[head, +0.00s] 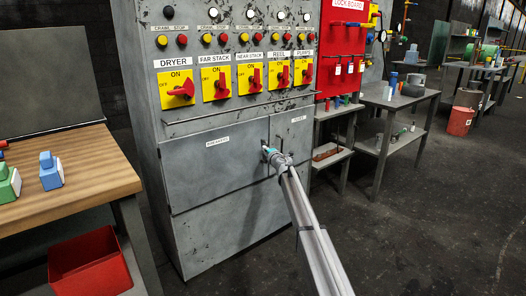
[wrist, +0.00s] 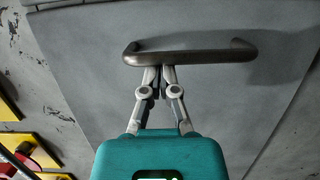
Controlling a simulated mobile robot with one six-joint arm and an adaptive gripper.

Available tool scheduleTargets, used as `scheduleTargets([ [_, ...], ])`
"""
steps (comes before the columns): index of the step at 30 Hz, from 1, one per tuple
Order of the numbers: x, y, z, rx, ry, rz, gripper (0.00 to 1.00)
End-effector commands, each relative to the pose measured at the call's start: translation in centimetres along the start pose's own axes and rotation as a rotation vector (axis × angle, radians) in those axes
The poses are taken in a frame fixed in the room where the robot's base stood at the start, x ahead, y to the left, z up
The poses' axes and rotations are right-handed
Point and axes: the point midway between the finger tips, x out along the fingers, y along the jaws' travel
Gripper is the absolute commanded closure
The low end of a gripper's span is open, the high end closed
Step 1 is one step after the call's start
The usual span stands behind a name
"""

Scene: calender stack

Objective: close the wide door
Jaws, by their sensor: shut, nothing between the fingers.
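The wide door (head: 210,170), grey and labelled BREAKERS, is on the front of the grey cabinet, below the switches. It looks flush or nearly flush in the head view; a small gap cannot be ruled out. My gripper (head: 266,150) is at its right edge, by the seam with the narrower door. In the wrist view, my gripper (wrist: 160,70) is shut and empty, its fingertips together at the middle of a dark bar handle (wrist: 215,55) on a grey panel (wrist: 200,100). I cannot tell if they touch the bar. The handle is hidden in the head view.
The narrower door (head: 291,135) is right of the wide door. A rail (head: 235,119) runs above both. A wooden bench (head: 75,180) and red bin (head: 90,265) stand left. A metal table (head: 400,97) stands right. The floor in front is clear.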

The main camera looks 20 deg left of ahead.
Motion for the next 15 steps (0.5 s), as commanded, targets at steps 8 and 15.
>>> scheduleTargets([
  [8, 0.2, 0.1, 2.1, 0.001, -0.039, 0.001, 1.0],
  [15, -1.0, 0.1, 2.0, -0.001, -0.031, 0.001, 1.0],
])
